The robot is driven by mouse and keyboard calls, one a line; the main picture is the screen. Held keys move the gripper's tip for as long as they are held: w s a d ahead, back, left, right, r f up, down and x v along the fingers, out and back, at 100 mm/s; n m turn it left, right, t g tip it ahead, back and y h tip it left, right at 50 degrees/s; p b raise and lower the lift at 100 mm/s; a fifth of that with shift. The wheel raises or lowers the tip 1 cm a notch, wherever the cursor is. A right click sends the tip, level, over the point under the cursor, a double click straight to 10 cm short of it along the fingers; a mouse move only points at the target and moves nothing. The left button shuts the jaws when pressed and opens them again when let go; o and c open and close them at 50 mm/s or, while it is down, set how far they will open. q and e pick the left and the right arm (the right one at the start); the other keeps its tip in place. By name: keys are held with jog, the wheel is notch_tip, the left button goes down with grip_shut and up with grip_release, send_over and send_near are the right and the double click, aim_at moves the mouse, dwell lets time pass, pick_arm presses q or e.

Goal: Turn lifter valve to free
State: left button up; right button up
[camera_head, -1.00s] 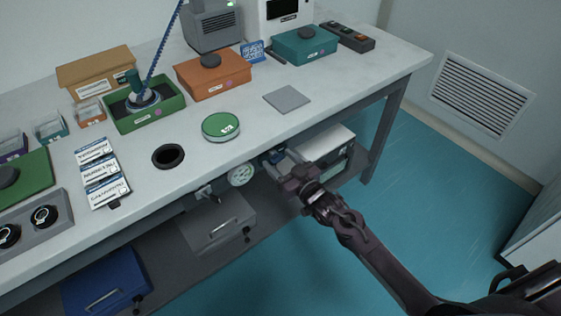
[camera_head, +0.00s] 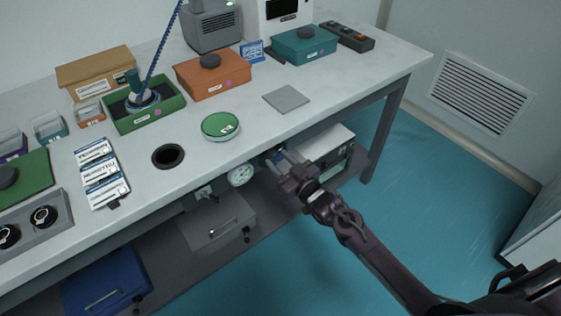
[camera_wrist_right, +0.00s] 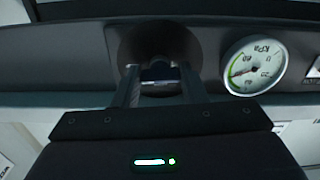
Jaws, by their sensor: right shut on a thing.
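The lifter valve sits under the front edge of the table; its small blue part (camera_head: 274,155) shows in the head view beside my right gripper's fingertips. My right gripper (camera_head: 286,159) reaches under the edge from the lower right and is shut on the valve. In the right wrist view, the two fingers (camera_wrist_right: 159,86) stand on both sides of a dark valve handle (camera_wrist_right: 160,74), in front of a round dark recess. The fingers and the table edge hide much of the valve, so its exact setting cannot be read. My left gripper is not in view.
A white pressure gauge (camera_head: 241,175) is mounted beside the valve; it also shows in the right wrist view (camera_wrist_right: 255,66). A small metal fitting (camera_head: 204,192) is further left. A grey box (camera_head: 217,222) and a white unit (camera_head: 327,146) stand below the tabletop (camera_head: 340,85).

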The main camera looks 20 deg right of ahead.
jog(key=shift+n+b, duration=0.3)
jog(key=shift+n, duration=8.2)
jog(key=shift+f, duration=0.1)
jog(key=o, duration=1)
jog(key=shift+s, duration=0.1)
